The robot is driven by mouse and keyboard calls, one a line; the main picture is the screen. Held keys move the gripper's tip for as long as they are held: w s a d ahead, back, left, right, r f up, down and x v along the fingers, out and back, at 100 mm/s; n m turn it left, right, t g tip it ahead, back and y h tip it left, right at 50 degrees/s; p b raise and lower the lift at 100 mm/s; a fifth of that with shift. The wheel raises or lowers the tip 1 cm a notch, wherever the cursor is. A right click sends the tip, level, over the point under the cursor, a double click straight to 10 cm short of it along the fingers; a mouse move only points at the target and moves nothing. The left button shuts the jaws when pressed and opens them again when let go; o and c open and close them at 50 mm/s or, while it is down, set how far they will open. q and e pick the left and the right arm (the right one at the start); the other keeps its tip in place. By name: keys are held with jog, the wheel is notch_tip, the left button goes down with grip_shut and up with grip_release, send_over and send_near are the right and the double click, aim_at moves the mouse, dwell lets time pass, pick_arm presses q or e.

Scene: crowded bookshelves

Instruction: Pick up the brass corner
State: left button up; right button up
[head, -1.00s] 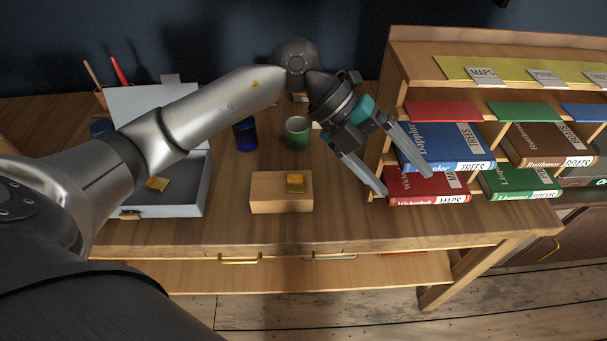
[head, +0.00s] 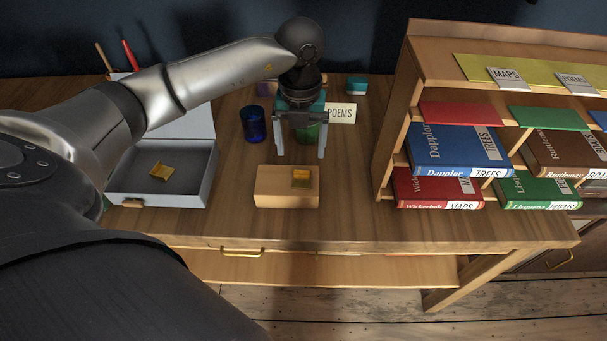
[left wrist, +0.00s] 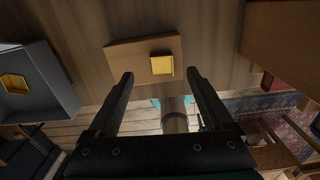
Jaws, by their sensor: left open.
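A small brass corner (head: 301,177) lies on top of a pale wooden block (head: 272,188) on the desk. In the left wrist view the same corner (left wrist: 162,65) shows on the block (left wrist: 122,56), between the fingers' directions. A second brass piece (head: 162,171) lies inside the open grey box; it also shows in the left wrist view (left wrist: 15,84). My left gripper (head: 300,152) is open and empty, its fingers pointing down, just behind the block in the head view and apart from the corner. My right gripper is not in view.
The grey box (head: 207,185) stands left of the block. A blue cup (head: 253,124) and a green cup, partly hidden behind my gripper, stand behind. A POEMS card (head: 341,113) is beside them. The bookshelf (head: 388,130) with books rises to the right. The desk front is clear.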

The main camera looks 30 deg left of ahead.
aim_at(302, 177)
pick_arm(q)
jog(key=shift+s+d+f, duration=0.1)
jog(key=shift+f, duration=1.65)
jog(key=shift+s+d+f, duration=0.1)
jog(key=shift+f, duration=1.65)
jog(key=shift+c, duration=0.4)
grip_shut()
